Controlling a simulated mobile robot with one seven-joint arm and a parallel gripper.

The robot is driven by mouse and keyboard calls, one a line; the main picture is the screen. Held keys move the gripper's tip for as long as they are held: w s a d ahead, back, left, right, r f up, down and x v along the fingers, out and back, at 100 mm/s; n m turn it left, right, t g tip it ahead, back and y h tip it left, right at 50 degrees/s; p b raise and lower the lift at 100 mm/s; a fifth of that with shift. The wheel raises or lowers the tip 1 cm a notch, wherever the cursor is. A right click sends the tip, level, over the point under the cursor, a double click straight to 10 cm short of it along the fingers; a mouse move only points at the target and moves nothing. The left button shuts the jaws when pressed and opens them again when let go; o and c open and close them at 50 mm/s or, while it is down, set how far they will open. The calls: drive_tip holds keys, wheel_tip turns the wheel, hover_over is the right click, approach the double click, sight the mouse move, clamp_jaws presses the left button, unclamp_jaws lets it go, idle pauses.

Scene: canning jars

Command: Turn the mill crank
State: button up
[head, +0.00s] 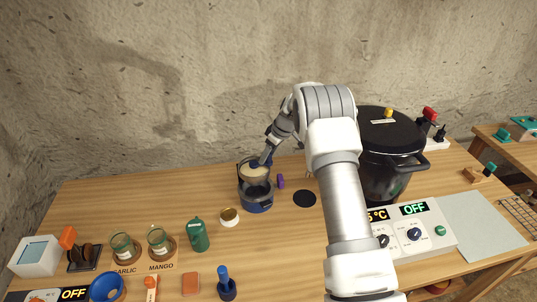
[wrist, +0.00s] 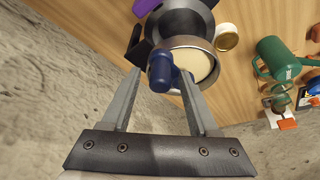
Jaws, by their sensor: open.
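The mill (head: 257,199) stands on the wooden table left of my arm, with a dark blue base and a pale round top. A blue crank knob (wrist: 160,72) sticks up at its top in the wrist view. My gripper (wrist: 159,75) is open, with its two fingers on either side of the knob. Whether either finger touches the knob cannot be told. In the head view my gripper (head: 268,152) is over the mill, and the crank arm is mostly hidden.
A black disc (head: 304,199), a purple piece (head: 281,181) and a brass-coloured lid (head: 229,217) lie near the mill. A large black pot (head: 390,165) stands to the right. A green canister (head: 199,236) and glass jars (head: 158,240) are at the left. A concrete wall is behind.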

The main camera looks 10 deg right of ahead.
clamp_jaws()
drive_tip(key=shift+s+m+b, duration=0.15)
drive_tip(key=shift+m+b, duration=0.15)
drive_tip(key=shift+b, duration=0.05)
